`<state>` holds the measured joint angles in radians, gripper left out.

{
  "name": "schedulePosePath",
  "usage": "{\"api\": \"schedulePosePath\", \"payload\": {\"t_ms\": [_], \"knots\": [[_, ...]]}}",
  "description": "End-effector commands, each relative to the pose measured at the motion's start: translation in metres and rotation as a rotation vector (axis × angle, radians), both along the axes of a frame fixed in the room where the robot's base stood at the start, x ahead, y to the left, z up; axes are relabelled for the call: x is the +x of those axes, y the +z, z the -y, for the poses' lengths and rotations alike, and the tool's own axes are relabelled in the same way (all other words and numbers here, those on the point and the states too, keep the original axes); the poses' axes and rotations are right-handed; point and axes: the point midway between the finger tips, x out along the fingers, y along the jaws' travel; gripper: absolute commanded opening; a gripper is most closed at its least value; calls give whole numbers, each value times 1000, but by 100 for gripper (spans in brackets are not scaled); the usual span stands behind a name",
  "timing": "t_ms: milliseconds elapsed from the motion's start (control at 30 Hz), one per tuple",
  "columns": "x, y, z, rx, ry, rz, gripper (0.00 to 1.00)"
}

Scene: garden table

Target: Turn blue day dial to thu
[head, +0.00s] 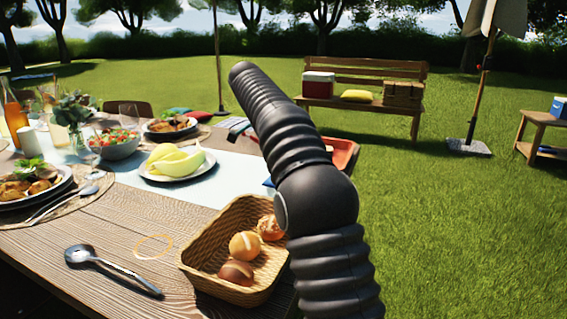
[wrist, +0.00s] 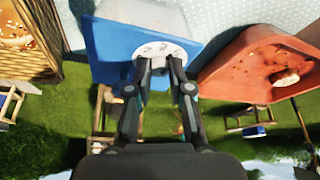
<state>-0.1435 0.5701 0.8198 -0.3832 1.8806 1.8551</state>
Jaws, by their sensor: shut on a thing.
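The blue day dial (wrist: 110,52) shows in the wrist view as a blue body with a round white face (wrist: 161,46) carrying small dark marks. The marks are too small to read, so I cannot tell which day is set. My gripper (wrist: 161,62) has its two fingertips at the white face, shut on the dial's knob, which the fingers mostly hide. In the head view my arm covers my gripper and most of the dial; only a small blue edge (head: 268,183) shows left of the arm.
An orange-red tray (wrist: 243,72) lies close right of the dial in the wrist view. A wicker bread basket (head: 213,222) stands near the table edge, beside my arm. Grass lies beyond the table.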

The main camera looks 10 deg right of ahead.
Motion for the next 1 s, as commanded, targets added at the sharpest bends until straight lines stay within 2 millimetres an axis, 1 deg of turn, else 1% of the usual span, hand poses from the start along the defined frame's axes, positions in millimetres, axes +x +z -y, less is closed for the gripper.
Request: {"api": "schedulePosePath", "payload": {"t_ms": [400, 433, 467, 500, 533, 833, 1000], "knots": [[0, 0, 0, 0, -6, -1, 0], [0, 0, 0, 0, -6, -1, 28], [0, 0, 0, 0, -5, -1, 35], [0, 0, 0, 0, -5, -1, 45], [0, 0, 0, 0, -5, -1, 46], [0, 0, 0, 0, 1, 0, 46], [-2, 1, 0, 1, 76, 0, 46]]}}
